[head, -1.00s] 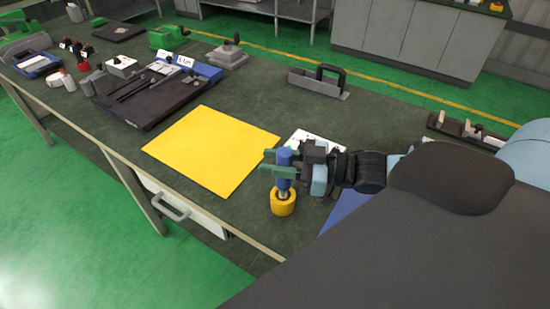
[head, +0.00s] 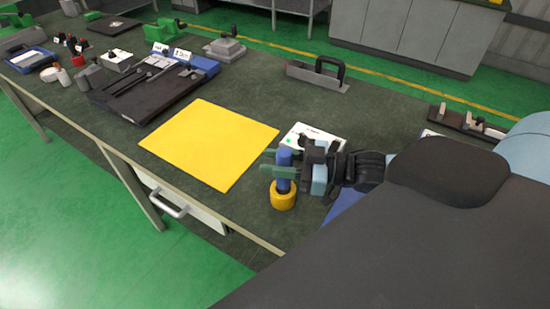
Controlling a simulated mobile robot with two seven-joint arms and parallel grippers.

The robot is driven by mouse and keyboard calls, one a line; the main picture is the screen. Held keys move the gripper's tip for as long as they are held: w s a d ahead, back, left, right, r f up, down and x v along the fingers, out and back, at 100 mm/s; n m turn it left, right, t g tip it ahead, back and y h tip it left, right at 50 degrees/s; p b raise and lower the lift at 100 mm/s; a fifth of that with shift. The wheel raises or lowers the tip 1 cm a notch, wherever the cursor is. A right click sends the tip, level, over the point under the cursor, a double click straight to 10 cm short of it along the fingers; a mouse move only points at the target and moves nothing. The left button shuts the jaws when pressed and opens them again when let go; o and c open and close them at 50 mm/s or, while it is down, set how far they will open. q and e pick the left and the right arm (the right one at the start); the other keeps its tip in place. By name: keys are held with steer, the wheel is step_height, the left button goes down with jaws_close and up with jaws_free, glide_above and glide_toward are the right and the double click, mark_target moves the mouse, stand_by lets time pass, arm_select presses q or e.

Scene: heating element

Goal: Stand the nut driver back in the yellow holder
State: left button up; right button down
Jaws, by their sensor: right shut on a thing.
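The nut driver (head: 284,158) has a blue handle and stands upright. My right gripper (head: 277,163) is shut on its handle, with green fingers on either side. The yellow holder (head: 283,198) is a short round cup on the dark bench top near its front edge. The driver's lower end is at the holder's top opening, and the blue handle appears just above the rim. How deep the shaft sits in the holder cannot be seen. My left gripper is not in view.
A yellow mat (head: 210,143) lies left of the holder. A black tool tray (head: 150,88) stands farther left, and a grey carrier with a black handle (head: 318,75) at the back. Bench top between them is clear.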

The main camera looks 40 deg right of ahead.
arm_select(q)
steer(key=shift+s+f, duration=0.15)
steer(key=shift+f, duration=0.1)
arm_select(e)
steer(key=shift+f, duration=0.3)
steer(key=c, duration=1.1)
jaws_free()
steer(key=shift+o, duration=0.7)
steer(key=shift+f, duration=0.1)
steer(key=shift+s+d, duration=0.35)
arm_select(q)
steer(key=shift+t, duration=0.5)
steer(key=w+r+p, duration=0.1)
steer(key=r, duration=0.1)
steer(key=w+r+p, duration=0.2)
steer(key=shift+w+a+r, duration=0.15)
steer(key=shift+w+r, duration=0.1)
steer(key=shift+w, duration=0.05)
arm_select(e)
steer(key=v, duration=0.6)
steer(key=shift+s+d, duration=0.3)
